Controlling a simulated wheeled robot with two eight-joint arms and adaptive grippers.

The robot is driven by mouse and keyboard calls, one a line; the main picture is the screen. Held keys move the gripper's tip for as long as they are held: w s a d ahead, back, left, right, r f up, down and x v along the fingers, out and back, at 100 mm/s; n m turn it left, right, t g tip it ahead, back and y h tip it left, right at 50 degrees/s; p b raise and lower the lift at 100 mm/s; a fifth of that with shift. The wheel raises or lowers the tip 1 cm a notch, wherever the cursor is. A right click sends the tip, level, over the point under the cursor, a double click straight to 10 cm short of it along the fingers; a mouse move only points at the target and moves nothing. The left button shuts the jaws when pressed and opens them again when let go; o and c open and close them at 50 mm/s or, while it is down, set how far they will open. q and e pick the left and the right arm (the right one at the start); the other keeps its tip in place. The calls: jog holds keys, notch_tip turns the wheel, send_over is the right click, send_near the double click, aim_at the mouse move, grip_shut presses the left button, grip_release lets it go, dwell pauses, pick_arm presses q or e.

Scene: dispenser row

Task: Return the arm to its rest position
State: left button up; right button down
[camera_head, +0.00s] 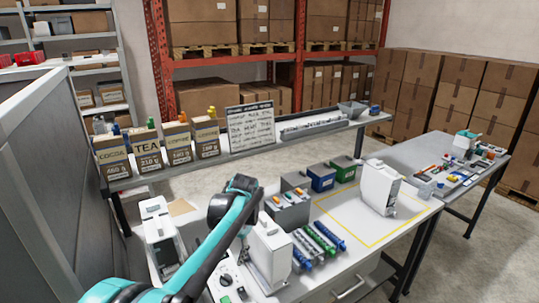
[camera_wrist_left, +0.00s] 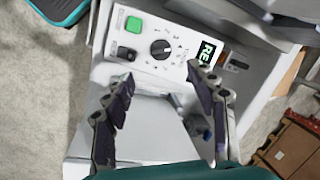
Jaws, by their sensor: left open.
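My left arm (camera_head: 215,235), teal and black, comes in from the lower left of the head view and bends over the near end of the table. Its fingers cannot be made out clearly there. In the left wrist view my left gripper (camera_wrist_left: 160,85) is open, with nothing between its two dark fingers. Beyond the fingers is a white machine with a control panel (camera_wrist_left: 168,47) that has a green button, a black dial and a lit display partly covered by a finger. My right gripper is not in view.
The white table (camera_head: 345,235) carries white dispensers (camera_head: 270,250), a grey block (camera_head: 288,210) and rows of coloured items (camera_head: 318,243). A yellow-outlined area (camera_head: 385,235) holds another white machine (camera_head: 380,187). A grey partition (camera_head: 45,190) stands at the left. A shelf behind holds labelled bins (camera_head: 147,152).

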pick_arm(q)
jog(key=s+a+n+t+h+b, duration=0.2)
jog(key=s+t+b, duration=0.15)
jog(key=s, duration=0.95)
jog(key=s+f+n+t+b, duration=0.2)
jog(key=s+f, duration=0.6)
jog(key=s, duration=0.4)
jog(key=shift+a+n+t+h+b, duration=0.3)
jog(key=shift+n+t+b, duration=0.1)
jog(key=shift+t+b, duration=0.25)
